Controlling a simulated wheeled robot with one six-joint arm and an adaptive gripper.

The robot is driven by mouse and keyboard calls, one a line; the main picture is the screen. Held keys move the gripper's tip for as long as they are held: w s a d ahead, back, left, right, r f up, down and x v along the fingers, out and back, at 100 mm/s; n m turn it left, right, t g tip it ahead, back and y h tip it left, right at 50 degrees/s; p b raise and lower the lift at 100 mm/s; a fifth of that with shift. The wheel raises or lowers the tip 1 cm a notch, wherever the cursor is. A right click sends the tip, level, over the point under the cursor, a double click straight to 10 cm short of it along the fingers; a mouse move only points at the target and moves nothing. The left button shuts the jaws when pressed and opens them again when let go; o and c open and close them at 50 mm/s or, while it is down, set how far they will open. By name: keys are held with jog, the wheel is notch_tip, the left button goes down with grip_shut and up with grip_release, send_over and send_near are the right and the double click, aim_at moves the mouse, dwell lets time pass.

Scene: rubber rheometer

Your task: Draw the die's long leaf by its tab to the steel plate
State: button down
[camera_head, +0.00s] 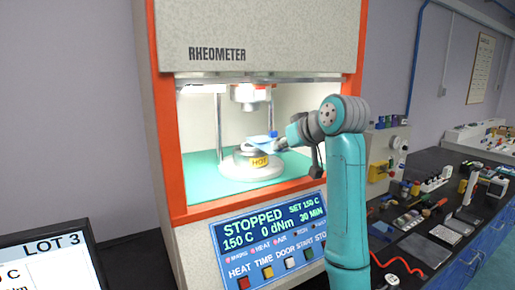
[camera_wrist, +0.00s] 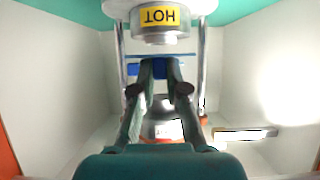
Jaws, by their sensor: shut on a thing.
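The long leaf (camera_head: 259,144) is a thin light-blue sheet over the lower die (camera_head: 258,161), which bears a yellow HOT label, inside the open rheometer chamber. In the wrist view, which is upside down, the leaf (camera_wrist: 186,56) is a thin blue line seen edge-on, with a narrow gap between it and the die (camera_wrist: 160,36). My gripper (camera_head: 281,144) reaches in from the right. Its fingers (camera_wrist: 160,72) are shut on the blue tab (camera_wrist: 160,66). Grey flat plates (camera_head: 426,249) lie on the bench; I cannot tell which is the steel plate.
The upper die (camera_head: 248,94) hangs above, between metal posts (camera_head: 219,120). Orange frame edges (camera_head: 171,130) border the chamber opening. The control panel (camera_head: 270,240) reads STOPPED, 150 C. The dark bench (camera_head: 410,215) at right is crowded with small tools and a red cable (camera_head: 400,264).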

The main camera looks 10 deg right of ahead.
jog(key=s+d, duration=0.4)
jog(key=s, duration=0.8)
jog(key=shift+s, duration=0.25)
dwell(1.2)
dwell(0.3)
